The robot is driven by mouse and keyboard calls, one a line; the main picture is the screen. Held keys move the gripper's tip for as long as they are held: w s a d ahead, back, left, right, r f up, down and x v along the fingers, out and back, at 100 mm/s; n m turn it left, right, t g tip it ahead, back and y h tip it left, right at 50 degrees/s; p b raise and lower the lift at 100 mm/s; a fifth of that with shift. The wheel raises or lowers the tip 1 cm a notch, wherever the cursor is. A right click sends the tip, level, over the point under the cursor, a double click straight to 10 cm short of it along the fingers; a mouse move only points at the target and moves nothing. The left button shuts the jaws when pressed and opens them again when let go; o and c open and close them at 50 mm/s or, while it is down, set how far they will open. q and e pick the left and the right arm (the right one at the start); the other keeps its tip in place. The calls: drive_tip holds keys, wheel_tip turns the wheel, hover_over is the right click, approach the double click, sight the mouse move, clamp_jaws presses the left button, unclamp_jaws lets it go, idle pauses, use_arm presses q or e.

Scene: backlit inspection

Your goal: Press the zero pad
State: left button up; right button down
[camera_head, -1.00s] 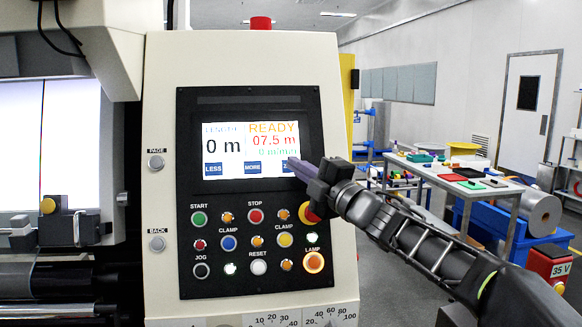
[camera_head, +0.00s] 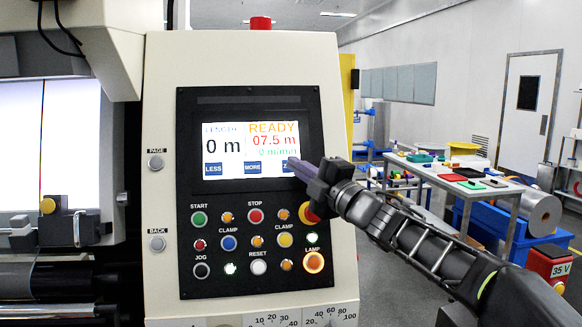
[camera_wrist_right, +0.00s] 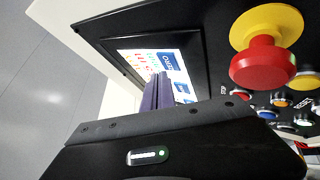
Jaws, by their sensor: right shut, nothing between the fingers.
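The lit screen (camera_head: 232,150) on the machine's black panel shows "0 m", "READY" and "07.5 m". Along its bottom edge are blue pads: LESS (camera_head: 213,169), MORE (camera_head: 252,168) and a third at the right, the zero pad (camera_head: 286,167), its label mostly hidden by my fingers. My right gripper (camera_head: 292,163) is shut and empty, its purple fingertips at the screen's lower right corner, over that pad. I cannot tell whether they touch it. In the right wrist view the shut fingers (camera_wrist_right: 160,78) point at the screen (camera_wrist_right: 158,62). My left gripper is out of view.
Below the screen are rows of buttons, including green START (camera_head: 200,219) and red STOP (camera_head: 256,215). A red mushroom button on a yellow collar (camera_wrist_right: 265,60) sits close to my right gripper. A work table (camera_head: 455,178) stands behind at the right.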

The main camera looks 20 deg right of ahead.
drive_tip(key=shift+w, duration=0.1)
drive_tip(key=shift+w+d+f, duration=0.1)
drive_tip(key=shift+w+f, duration=0.05)
drive_tip(key=shift+w, duration=0.15)
drive_tip(key=shift+w+d+f, duration=0.1)
drive_tip(key=shift+w+f, duration=0.05)
drive_tip(key=shift+w, duration=0.15)
idle(0.8)
drive_tip(key=shift+s, duration=0.1)
drive_tip(key=shift+s+a+r, duration=0.2)
drive_tip(key=shift+s+r, duration=0.1)
drive_tip(key=shift+s, duration=0.3)
drive_tip(key=s, duration=0.1)
drive_tip(key=s+r, duration=0.1)
drive_tip(key=s, duration=0.1)
drive_tip(key=s+a, duration=0.1)
drive_tip(key=shift+s+r, duration=0.25)
drive_tip(key=shift+r, duration=0.15)
idle(1.0)
